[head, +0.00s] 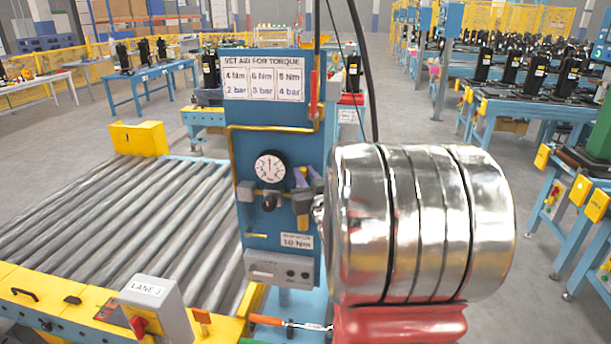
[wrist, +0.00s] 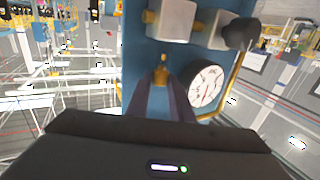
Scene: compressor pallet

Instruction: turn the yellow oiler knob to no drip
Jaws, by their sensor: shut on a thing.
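The yellow oiler knob (wrist: 162,74) shows between my fingertips in the wrist view, with only its upper part clear of the fingers. My gripper (wrist: 163,88) is shut on it, one dark finger on each side. In the head view my gripper (head: 307,180) is at the right side of the blue panel (head: 250,140), beside the oiler (head: 302,206). The shiny arm hides part of this area. The knob's marks and exact angle cannot be read.
A round gauge (head: 270,167) sits left of the oiler, above a dark regulator knob (head: 269,202). A torque sign (head: 263,76) is above. A roller conveyor (head: 120,220) lies left. A red-handled lever (head: 313,95) hangs at the panel's upper right.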

